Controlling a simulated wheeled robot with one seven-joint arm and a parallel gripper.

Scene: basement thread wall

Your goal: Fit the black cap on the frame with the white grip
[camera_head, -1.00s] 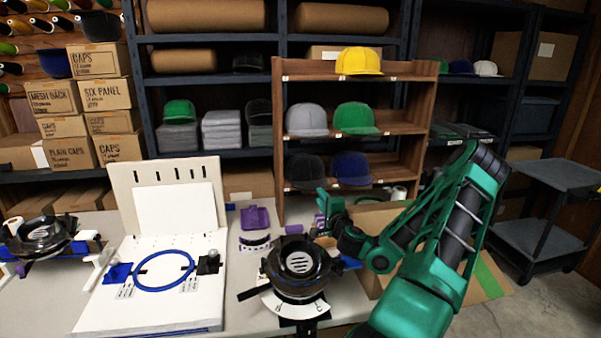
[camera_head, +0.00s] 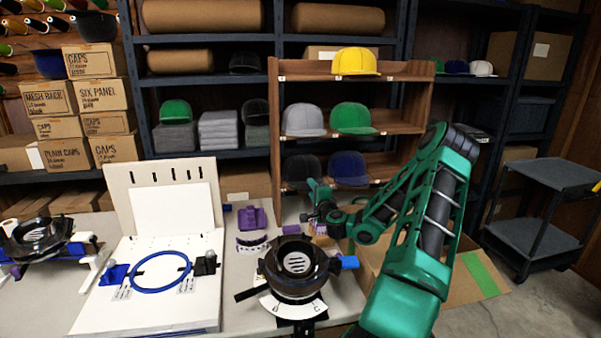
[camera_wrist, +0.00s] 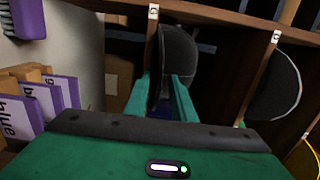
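The black cap (camera_head: 304,170) sits on the left of the lowest shelf of the wooden rack. My gripper (camera_head: 318,188) is at the front of that shelf, close to the cap. In the wrist view the dark cap (camera_wrist: 174,62) is edge-on just beyond my open fingers (camera_wrist: 160,100), with its near edge between them; I cannot tell whether they touch it. A black ring-shaped frame (camera_head: 40,238) stands at the far left with white parts (camera_head: 96,262) beside it; whether these are its grip is unclear. Another black frame (camera_head: 297,262), at centre, has a blue grip (camera_head: 346,262).
A blue cap (camera_head: 349,168) sits right of the black one; grey (camera_head: 303,119), green (camera_head: 354,118) and yellow (camera_head: 355,62) caps are above. The wooden rack's (camera_head: 275,130) boards and sides are close to my gripper. A white board (camera_head: 150,310) with a blue hoop lies on the table.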

